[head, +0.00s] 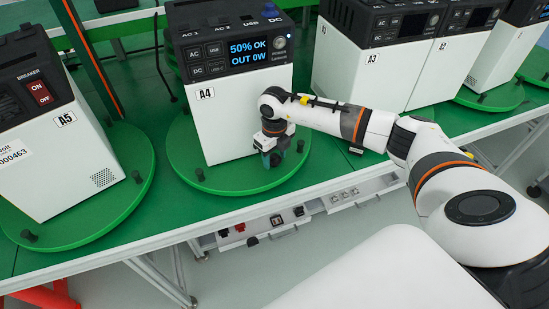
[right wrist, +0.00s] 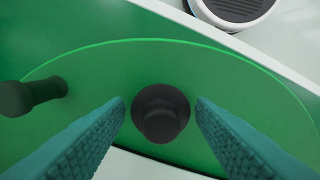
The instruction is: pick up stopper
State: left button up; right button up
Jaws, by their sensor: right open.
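In the right wrist view a dark round stopper (right wrist: 160,112) stands on the green turntable (right wrist: 225,75), between the two teal fingers of my right gripper (right wrist: 160,106). The gripper is open, with a gap showing on both sides of the stopper. In the head view the right gripper (head: 274,157) points down at the front of the turntable (head: 235,184) under unit A4 (head: 232,115). It largely hides the stopper there. A second dark stopper (right wrist: 35,95) shows at the left of the wrist view. My left gripper is not in view.
Another stopper (head: 172,175) stands at the front left of A4's turntable. Unit A5 (head: 60,150) stands on its own turntable at the left, unit A3 (head: 360,75) at the right. Drawers (head: 355,193) hang under the table's front edge.

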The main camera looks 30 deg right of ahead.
aim_at(276, 159)
jog(key=c, duration=0.7)
jog(key=shift+c, duration=0.2)
jog(key=shift+r, duration=0.1)
jog(key=shift+s+r+b, duration=0.1)
jog(key=shift+r+b, duration=0.05)
jog(key=shift+b, duration=0.2)
jog(key=r, duration=0.2)
jog(key=r+b, duration=0.1)
jog(key=r, duration=0.1)
jog(key=s+r, duration=0.1)
jog(key=r, duration=0.1)
jog(key=shift+a+r+b, duration=0.15)
jog(key=shift+r+b, duration=0.05)
jog(key=shift+b, duration=0.1)
jog(key=s+a+b, duration=0.2)
jog(key=s, duration=0.7)
jog(key=s+a+b, duration=0.1)
jog(key=s+a, duration=0.1)
jog(key=s, duration=0.7)
jog(key=shift+s+a+b, duration=0.15)
jog(key=shift+a+b, duration=0.1)
jog(key=shift+b, duration=0.15)
